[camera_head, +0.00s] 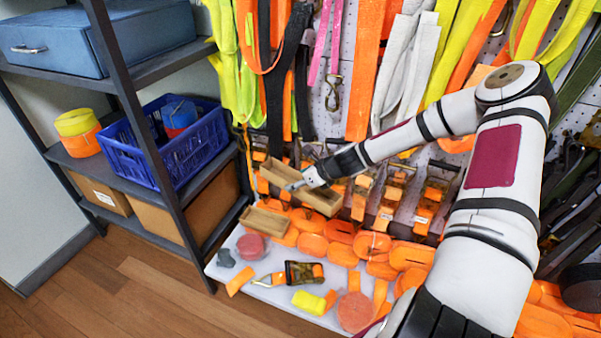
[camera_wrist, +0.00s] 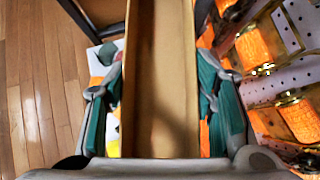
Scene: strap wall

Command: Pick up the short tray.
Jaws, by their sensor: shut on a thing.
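My gripper (camera_head: 294,185) is shut on a pale wooden tray (camera_head: 322,200) and holds it up, tilted, near the pegboard wall. This tray looks long and narrow, and my fingers cross its middle. In the wrist view the held tray (camera_wrist: 160,70) runs between the two fingers of my gripper (camera_wrist: 158,85) and out of the top of the picture. A second wooden tray (camera_head: 264,222) is lower, at the left back of the white bench. It looks shorter than the held one, though the viewing angles differ. My gripper is apart from it.
The white bench (camera_head: 222,268) is crowded with orange strap rolls (camera_head: 372,244). Straps and buckles hang on the pegboard behind. A dark shelf rack at left holds a blue box (camera_head: 95,43) and a blue crate (camera_head: 185,150). Wooden floor (camera_head: 130,285) is clear at lower left.

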